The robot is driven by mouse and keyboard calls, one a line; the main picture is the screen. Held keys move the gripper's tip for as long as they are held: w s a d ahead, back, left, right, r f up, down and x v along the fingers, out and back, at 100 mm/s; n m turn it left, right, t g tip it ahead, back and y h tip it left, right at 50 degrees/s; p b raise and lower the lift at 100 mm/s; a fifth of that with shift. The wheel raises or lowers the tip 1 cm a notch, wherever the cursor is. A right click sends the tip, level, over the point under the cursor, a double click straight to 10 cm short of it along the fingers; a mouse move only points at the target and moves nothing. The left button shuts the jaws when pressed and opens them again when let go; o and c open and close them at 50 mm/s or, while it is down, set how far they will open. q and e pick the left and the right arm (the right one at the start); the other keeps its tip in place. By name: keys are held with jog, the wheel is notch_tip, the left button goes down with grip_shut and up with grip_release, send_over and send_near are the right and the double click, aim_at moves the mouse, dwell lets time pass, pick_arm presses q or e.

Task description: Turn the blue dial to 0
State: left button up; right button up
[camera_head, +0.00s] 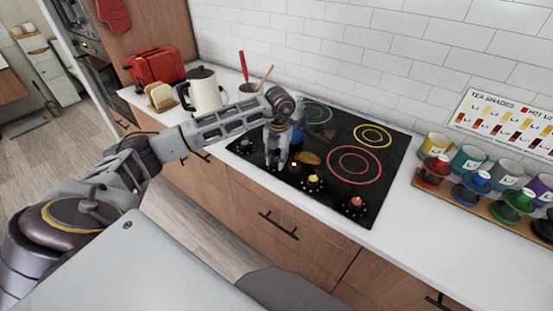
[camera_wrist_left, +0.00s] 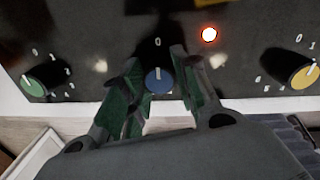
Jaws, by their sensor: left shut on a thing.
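The blue dial (camera_wrist_left: 158,80) is on the front edge of the black cooktop (camera_head: 394,160), between the fingers of my left gripper (camera_wrist_left: 156,72). Its pale pointer mark points up toward the printed 0 in the left wrist view. In the head view my left gripper (camera_head: 277,163) reaches down onto the cooktop's front row of dials and hides the blue dial. The left fingers are closed around the dial's sides. My right gripper is in neither view.
A green dial (camera_wrist_left: 34,88) and a yellow dial (camera_wrist_left: 303,77) flank the blue one. A red dial (camera_head: 355,203) is farther right. A small light (camera_wrist_left: 208,34) glows. A kettle (camera_head: 205,92) stands left of the cooktop; cups and coloured stands (camera_head: 470,185) are at right.

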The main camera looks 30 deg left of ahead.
aim_at(278, 159)
pick_arm(q)
jog(key=shift+r, duration=0.1)
dwell(0.3)
jog(key=o, duration=1)
jog(key=shift+w+d+r, duration=0.1)
jog(key=shift+d+r, duration=0.05)
jog(key=shift+r, duration=2.8)
jog(key=shift+d+r, duration=0.1)
jog(key=shift+r, duration=2.85)
